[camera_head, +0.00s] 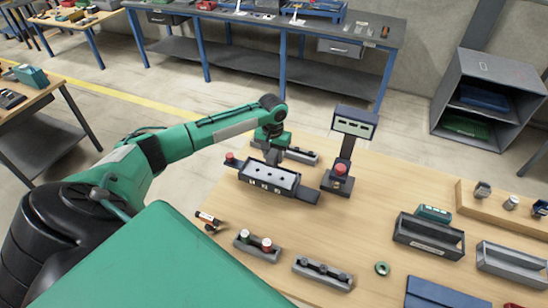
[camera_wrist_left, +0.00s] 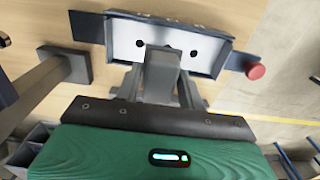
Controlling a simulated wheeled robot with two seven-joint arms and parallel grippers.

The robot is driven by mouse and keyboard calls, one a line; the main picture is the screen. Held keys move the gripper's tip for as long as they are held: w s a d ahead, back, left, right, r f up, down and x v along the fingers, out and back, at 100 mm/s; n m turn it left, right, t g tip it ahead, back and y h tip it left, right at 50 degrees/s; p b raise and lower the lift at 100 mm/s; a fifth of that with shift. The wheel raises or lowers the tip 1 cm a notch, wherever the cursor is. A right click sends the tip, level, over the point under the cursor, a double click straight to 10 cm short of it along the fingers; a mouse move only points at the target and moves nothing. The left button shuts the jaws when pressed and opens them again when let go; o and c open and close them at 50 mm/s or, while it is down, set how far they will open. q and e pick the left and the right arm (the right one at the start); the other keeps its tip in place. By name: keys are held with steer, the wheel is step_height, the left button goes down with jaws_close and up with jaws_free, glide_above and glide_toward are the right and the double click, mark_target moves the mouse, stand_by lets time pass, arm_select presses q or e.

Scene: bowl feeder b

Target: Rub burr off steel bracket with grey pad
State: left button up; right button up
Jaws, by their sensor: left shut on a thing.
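A dark fixture (camera_head: 288,191) on the wooden table holds a pale plate with dark holes, which looks like the steel bracket (camera_head: 262,176). The plate (camera_wrist_left: 122,42) also shows in the left wrist view, set inside the dark rim. My left gripper (camera_head: 273,157) is just over the fixture, pointing down. In the left wrist view its jaws (camera_wrist_left: 160,75) are shut on a grey block, which looks like the grey pad (camera_wrist_left: 162,62). The block overlaps the plate in that view; I cannot tell whether they touch. No burr can be made out. My right gripper is out of view.
A post with a display (camera_head: 354,123) and a red button stands right of the fixture. Small racks (camera_head: 322,274) and grey bins (camera_head: 428,238) stand nearer and to the right. A green ring (camera_head: 382,268) lies on the table. Bare tabletop lies between fixture and bins.

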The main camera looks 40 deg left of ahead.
arm_select(q)
steer(key=shift+r, duration=0.2)
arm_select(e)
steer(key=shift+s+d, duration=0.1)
arm_select(q)
steer(key=shift+w, duration=0.1)
steer(key=shift+r, duration=0.35)
step_height(320, 180, up, 3)
steer(key=shift+f, duration=0.15)
steer(key=shift+r, duration=1.25)
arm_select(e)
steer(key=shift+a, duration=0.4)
